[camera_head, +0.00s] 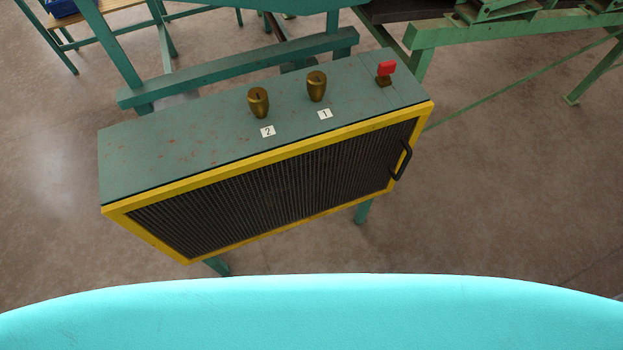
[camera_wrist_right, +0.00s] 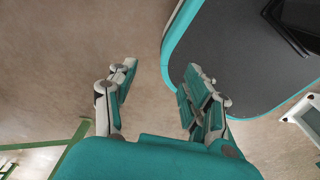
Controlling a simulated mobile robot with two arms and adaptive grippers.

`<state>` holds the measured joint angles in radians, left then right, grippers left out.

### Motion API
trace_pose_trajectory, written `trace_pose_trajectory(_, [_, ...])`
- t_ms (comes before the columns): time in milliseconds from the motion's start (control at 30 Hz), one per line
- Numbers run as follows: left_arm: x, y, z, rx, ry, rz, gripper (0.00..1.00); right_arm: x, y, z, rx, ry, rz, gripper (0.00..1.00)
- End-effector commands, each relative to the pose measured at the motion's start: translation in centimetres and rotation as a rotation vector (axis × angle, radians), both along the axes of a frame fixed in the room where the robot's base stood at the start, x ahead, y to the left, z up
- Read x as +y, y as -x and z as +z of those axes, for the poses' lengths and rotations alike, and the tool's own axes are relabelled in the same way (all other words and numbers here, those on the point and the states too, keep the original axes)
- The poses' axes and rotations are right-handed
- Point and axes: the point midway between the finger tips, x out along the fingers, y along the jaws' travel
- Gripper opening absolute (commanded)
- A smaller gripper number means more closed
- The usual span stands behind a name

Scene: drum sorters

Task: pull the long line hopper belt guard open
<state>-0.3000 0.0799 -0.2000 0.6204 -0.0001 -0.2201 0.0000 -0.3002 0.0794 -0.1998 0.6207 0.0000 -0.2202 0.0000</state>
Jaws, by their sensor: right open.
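The belt guard (camera_head: 270,192) is a dark slatted panel in a yellow frame on the front of a green box. It sits flush against the box and looks closed. Its black bar handle (camera_head: 401,160) is at the right end of the panel. My right gripper (camera_wrist_right: 160,82) shows in the right wrist view, fingers apart and empty, above bare floor. The guard is not in that view, and no gripper shows in the head view. My left gripper is not seen.
Green frames (camera_head: 510,32) stand behind. Floor (camera_head: 500,200) right of the box is clear. My turquoise base is near the right gripper.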

Motion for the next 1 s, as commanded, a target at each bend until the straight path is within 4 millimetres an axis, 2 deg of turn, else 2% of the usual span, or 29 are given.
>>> trace_pose_trajectory(133, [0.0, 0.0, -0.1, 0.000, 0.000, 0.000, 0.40, -0.1, 0.0, -0.1, -0.002, 0.001, 0.000, 0.38])
trace_pose_trajectory(233, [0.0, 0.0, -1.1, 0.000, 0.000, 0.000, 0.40, -0.8, -2.0, -0.5, -0.064, 0.000, -0.016, 0.38])
trace_pose_trajectory(267, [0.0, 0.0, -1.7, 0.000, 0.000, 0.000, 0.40, -1.2, -3.1, -0.6, -0.100, -0.003, -0.025, 0.38])
trace_pose_trajectory(367, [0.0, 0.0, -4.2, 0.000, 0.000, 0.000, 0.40, -3.1, -8.8, -0.2, -0.291, -0.016, -0.071, 0.38])
trace_pose_trajectory(433, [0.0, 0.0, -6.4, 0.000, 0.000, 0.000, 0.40, -4.8, -13.9, 1.5, -0.474, -0.032, -0.100, 0.38])
trace_pose_trajectory(467, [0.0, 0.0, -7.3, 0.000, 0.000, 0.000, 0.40, -5.5, -16.0, 2.7, -0.558, -0.042, -0.109, 0.38])
trace_pose_trajectory(500, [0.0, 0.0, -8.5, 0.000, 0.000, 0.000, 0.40, -6.4, -18.8, 4.7, -0.671, -0.057, -0.119, 0.38])
trace_pose_trajectory(567, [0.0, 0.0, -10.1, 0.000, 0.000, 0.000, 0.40, -7.4, -22.3, 8.3, -0.834, -0.085, -0.123, 0.38])
trace_pose_trajectory(600, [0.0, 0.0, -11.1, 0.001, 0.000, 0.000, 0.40, -7.8, -24.3, 11.0, -0.938, -0.107, -0.120, 0.38])
trace_pose_trajectory(700, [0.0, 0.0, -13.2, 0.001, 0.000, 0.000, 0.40, -8.1, -27.6, 17.6, -1.161, -0.167, -0.098, 0.38])
trace_pose_trajectory(833, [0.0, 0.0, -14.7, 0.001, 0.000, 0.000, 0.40, -7.7, -29.5, 24.5, -1.356, -0.238, -0.062, 0.38])
trace_pose_trajectory(900, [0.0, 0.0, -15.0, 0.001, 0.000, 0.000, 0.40, -7.3, -29.7, 26.8, -1.413, -0.264, -0.048, 0.38])
trace_pose_trajectory(1000, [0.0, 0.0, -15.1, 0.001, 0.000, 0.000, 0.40, -7.1, -30.2, 28.5, -1.453, -0.281, -0.038, 0.38])
